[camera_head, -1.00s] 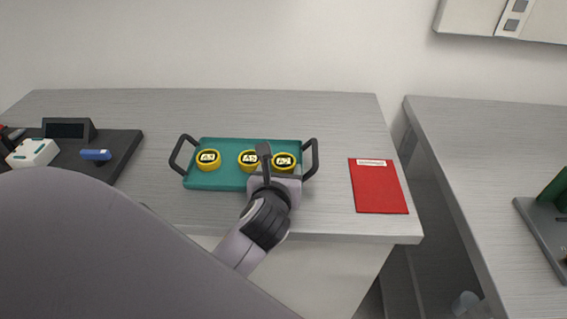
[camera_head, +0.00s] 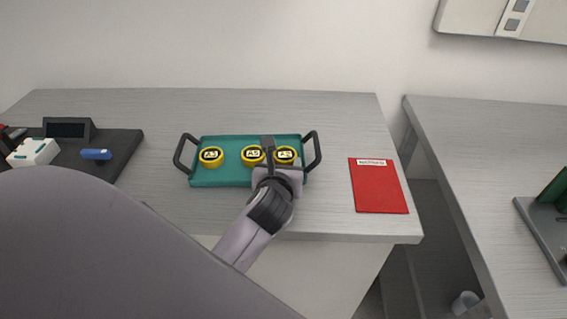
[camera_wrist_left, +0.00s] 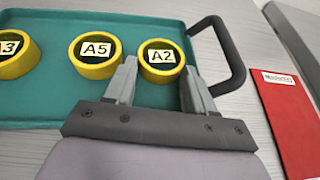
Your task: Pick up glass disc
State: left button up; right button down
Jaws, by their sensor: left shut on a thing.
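Three round discs with dark faces, thick yellow rims and white labels sit in a row on a teal tray (camera_head: 222,180). They are A3 (camera_head: 211,157), A5 (camera_head: 252,156) and A2 (camera_head: 286,155). My left gripper (camera_head: 284,160) is at the tray's right part, its fingers on either side of disc A2 and shut on it. In the left wrist view, disc A2 (camera_wrist_left: 160,57) shows between the two fingertips (camera_wrist_left: 160,68), and the left finger passes between A5 (camera_wrist_left: 95,52) and A2. I cannot tell whether A2 is off the tray floor. My right gripper is not in view.
The tray has black handles at its left and right ends. A dark board (camera_head: 120,150) with a blue item (camera_head: 96,154) and a white block (camera_head: 34,152) is at the left. Grey counter is clear behind the tray.

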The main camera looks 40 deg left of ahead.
pick_arm(q)
jog(key=shift+f, duration=0.15)
notch_tip(320, 180, up, 20)
jog(key=shift+r, duration=0.1)
dwell(0.3)
